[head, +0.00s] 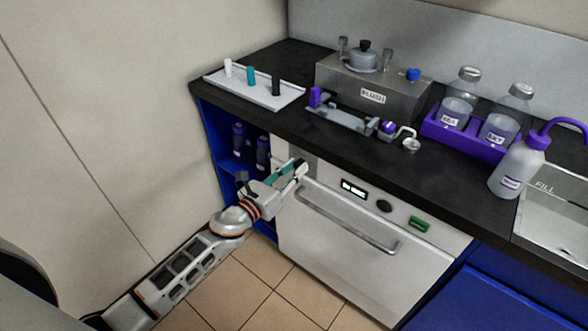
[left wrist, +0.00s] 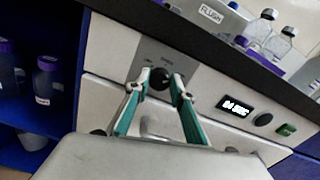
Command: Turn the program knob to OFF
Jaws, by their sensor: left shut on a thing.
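The program knob (left wrist: 160,78) is a dark round knob on a grey plate at the left end of the appliance's front panel. Small labels surround it, too small to read, so I cannot tell its setting. My left gripper (head: 297,169) reaches the panel from the left in the head view and hides the knob there. In the left wrist view its two teal-padded fingers stand on either side of the knob and are shut on it. My right gripper is not in view.
The white-fronted appliance has a long bar handle (head: 350,223) below the panel, a small display (head: 354,189), a dark round button (head: 384,206) and a green switch (head: 419,223). A blue open shelf with bottles (head: 263,153) is to the left. The dark counter overhangs above.

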